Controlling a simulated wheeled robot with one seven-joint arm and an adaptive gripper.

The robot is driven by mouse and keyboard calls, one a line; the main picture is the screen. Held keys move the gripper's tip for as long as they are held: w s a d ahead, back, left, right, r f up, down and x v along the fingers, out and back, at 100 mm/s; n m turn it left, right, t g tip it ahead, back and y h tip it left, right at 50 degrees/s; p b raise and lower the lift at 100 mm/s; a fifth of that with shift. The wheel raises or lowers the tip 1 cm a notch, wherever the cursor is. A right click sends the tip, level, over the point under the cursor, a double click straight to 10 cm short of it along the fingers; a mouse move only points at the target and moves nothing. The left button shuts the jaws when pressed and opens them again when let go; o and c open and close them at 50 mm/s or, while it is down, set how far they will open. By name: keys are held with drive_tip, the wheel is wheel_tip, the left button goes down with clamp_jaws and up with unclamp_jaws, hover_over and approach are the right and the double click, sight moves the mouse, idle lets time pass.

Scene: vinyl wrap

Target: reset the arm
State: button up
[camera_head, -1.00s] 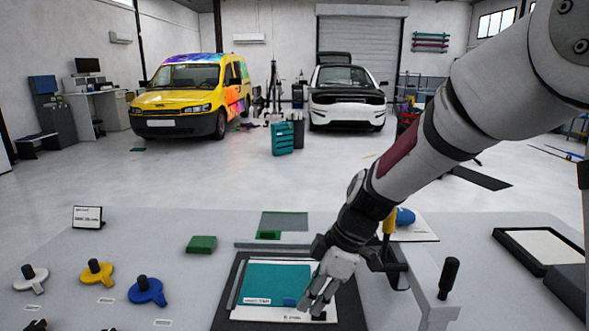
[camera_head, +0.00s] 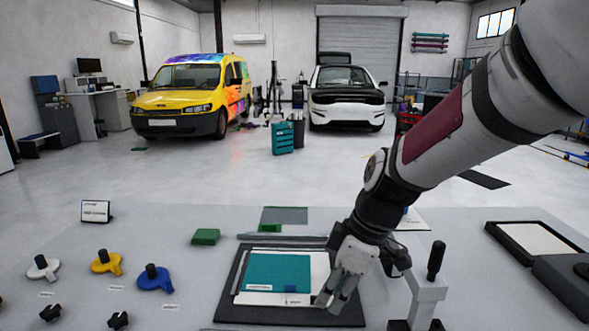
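My gripper (camera_head: 335,294) hangs at the end of my arm, which comes in from the upper right. It is over the right edge of a black-framed board (camera_head: 232,310) on the table. The board carries a white sheet and a teal panel (camera_head: 277,271). The fingers point down and left, close to the sheet's lower right corner. I cannot tell whether they touch it, nor whether they are apart or closed.
White, yellow (camera_head: 106,262) and blue (camera_head: 155,278) knobbed tools lie on the left of the table (camera_head: 200,265). A green block (camera_head: 206,236) sits behind. An upright black-handled stand (camera_head: 436,262) is right of my gripper. A black-rimmed tray (camera_head: 533,240) is far right.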

drive_tip(key=s+d+r+m+t+h, duration=0.1)
drive_tip(key=s+d+r+m, duration=0.3)
drive_tip(key=s, duration=0.5)
drive_tip(key=s+d+r+m+t+h, duration=0.2)
drive_tip(key=s+d+r+m, duration=0.3)
drive_tip(key=s+d+m, duration=0.3)
drive_tip(key=s+m, duration=0.1)
drive_tip(key=m, duration=0.1)
drive_tip(key=shift+s+d+m, duration=0.25)
drive_tip(key=shift+s+m, duration=0.05)
drive_tip(key=shift+s, duration=0.1)
